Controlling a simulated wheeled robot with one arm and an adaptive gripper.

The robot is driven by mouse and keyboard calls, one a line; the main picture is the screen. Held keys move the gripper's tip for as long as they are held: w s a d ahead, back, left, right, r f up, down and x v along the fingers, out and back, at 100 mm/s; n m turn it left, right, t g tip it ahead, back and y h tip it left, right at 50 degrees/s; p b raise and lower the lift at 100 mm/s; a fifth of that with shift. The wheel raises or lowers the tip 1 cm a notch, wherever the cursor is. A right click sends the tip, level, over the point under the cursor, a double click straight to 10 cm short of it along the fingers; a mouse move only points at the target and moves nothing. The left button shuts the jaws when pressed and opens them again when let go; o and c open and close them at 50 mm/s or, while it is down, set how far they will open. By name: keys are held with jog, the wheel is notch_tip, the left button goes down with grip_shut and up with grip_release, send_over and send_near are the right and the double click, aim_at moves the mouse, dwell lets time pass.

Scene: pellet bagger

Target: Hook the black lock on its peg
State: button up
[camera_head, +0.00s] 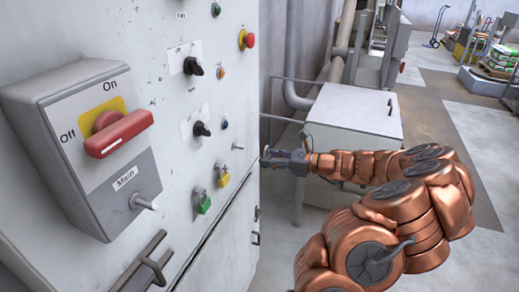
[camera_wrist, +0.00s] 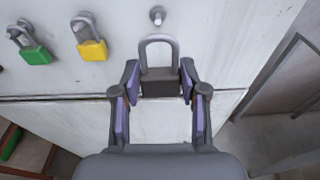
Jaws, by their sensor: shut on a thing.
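The black lock (camera_wrist: 162,86) is held upright between the fingertips of my gripper (camera_wrist: 160,80), with its grey shackle pointing up. The bare metal peg (camera_wrist: 157,15) shows just above the shackle in the wrist view, with a small gap between them in the picture. In the head view the peg (camera_head: 237,147) sticks out of the cabinet front, and my gripper (camera_head: 272,158) is to its right and a little lower. The lock is too small to make out clearly in the head view.
A green lock (camera_wrist: 36,54) and a yellow lock (camera_wrist: 92,49) hang to the left of the peg. The cabinet (camera_head: 150,30) also carries a red main switch (camera_head: 118,133), black knobs and a handle. A grey box (camera_head: 355,110) stands behind my arm.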

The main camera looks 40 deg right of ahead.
aim_at(234, 155)
jog(key=shift+r+b+x, duration=0.15)
jog(key=shift+b+x, duration=0.6)
jog(key=shift+x, duration=1.3)
jog(key=shift+r+b+x, duration=0.1)
jog(key=shift+b+x, duration=0.6)
jog(key=shift+x, duration=1.35)
jog(key=shift+w+a+f, duration=0.3)
jog(key=shift+w+f, duration=0.05)
jog(key=shift+w, duration=0.1)
jog(key=o, duration=1.2)
jog(key=v, duration=1.2)
jog(key=shift+s+f, duration=0.1)
jog(key=shift+a, duration=0.1)
